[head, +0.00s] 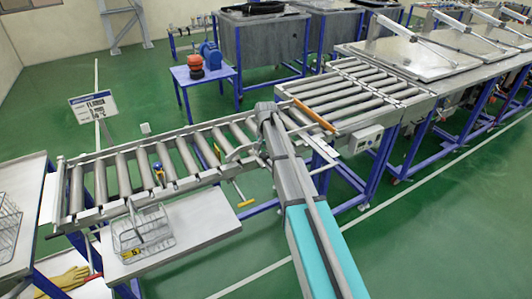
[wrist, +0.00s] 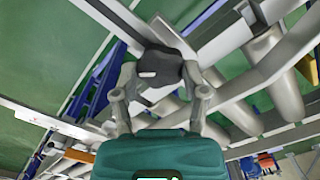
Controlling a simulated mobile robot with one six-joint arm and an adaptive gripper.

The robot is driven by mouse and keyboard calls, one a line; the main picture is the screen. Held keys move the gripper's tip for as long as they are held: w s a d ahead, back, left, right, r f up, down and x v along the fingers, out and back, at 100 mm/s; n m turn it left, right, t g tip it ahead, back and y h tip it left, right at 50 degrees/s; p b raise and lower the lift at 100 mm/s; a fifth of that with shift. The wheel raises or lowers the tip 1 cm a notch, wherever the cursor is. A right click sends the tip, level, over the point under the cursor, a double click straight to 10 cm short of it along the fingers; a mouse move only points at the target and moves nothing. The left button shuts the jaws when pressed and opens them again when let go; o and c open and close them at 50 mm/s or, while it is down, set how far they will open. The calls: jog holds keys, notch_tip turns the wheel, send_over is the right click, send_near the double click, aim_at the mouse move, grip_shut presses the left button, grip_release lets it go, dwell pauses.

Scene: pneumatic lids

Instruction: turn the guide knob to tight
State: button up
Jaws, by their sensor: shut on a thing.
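The guide knob (wrist: 158,66) is a dark, blocky knob with a small white mark on its face, in the upper middle of the wrist view. My gripper (wrist: 160,84) is shut on it, with one grey finger on each side. The knob sits beside pale metal bars of the roller conveyor (head: 120,172). In the head view my arm reaches up to the right part of the conveyor and hides the knob and the fingers. I cannot read a tight mark or the knob's angle.
A wire basket (head: 143,232) stands on a side shelf (head: 190,232) at the front. A yellow T-handle (head: 243,197) hangs below the conveyor, left of my arm. A sign (head: 94,106) stands behind the rollers. Lidded tanks (head: 400,58) are at back right. Green floor is open at front right.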

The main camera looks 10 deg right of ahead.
jog(key=m, duration=0.6)
jog(key=shift+w+m, duration=0.2)
jog(key=shift+m, duration=0.2)
jog(key=o, duration=1.2)
jog(key=shift+c, duration=0.2)
jog(key=shift+s, duration=0.1)
jog(key=shift+r, duration=0.1)
